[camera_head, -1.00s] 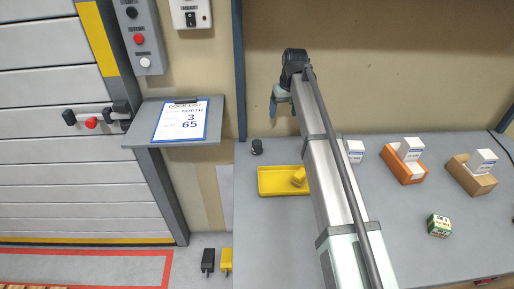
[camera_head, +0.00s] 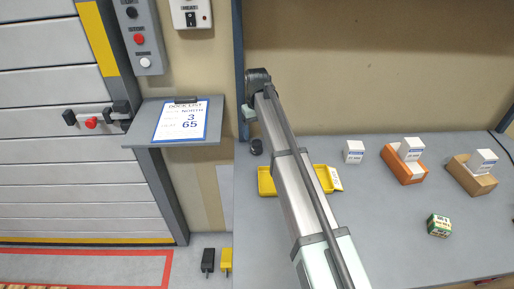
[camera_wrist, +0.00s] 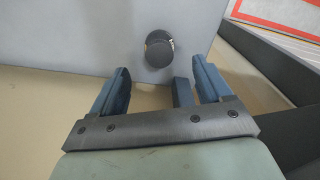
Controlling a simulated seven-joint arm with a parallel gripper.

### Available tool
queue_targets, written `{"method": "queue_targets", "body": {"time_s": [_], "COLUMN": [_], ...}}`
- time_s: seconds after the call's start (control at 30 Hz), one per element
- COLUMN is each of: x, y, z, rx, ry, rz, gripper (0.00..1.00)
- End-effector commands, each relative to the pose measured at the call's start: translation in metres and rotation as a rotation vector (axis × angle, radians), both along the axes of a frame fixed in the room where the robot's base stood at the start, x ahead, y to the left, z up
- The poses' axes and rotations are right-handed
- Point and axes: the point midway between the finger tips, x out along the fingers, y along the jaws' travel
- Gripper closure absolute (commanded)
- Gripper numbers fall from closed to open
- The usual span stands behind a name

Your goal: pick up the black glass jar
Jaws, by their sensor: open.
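In the head view my gripper (camera_head: 249,112) is small, behind and above the jar, and partly hidden by my arm.
A yellow tray (camera_head: 265,182) is partly hidden behind my arm, with a white-labelled box (camera_head: 335,178) at its right end. A white box (camera_head: 353,151), an orange bin (camera_head: 404,170), a cardboard bin (camera_head: 470,180) and a green box (camera_head: 439,226) stand to the right. A blue post (camera_head: 239,70) rises at the left.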

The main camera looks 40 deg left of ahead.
Motion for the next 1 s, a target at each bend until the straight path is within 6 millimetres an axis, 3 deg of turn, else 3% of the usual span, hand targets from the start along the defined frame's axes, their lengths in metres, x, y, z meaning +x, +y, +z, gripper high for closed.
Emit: {"method": "queue_targets", "body": {"time_s": [0.37, 0.63, 0.9, 1.0], "x": [0.0, 0.0, 0.0, 0.0], "y": [-0.001, -0.002, -0.001, -0.001], "z": [-0.027, -0.06, -0.064, -0.064], "rx": [0.0, 0.0, 0.002, 0.002], "ry": [0.0, 0.0, -0.001, -0.001], "rz": [0.0, 0.0, 0.0, 0.0], "gripper": [0.22, 0.22, 0.22, 0.31]}}
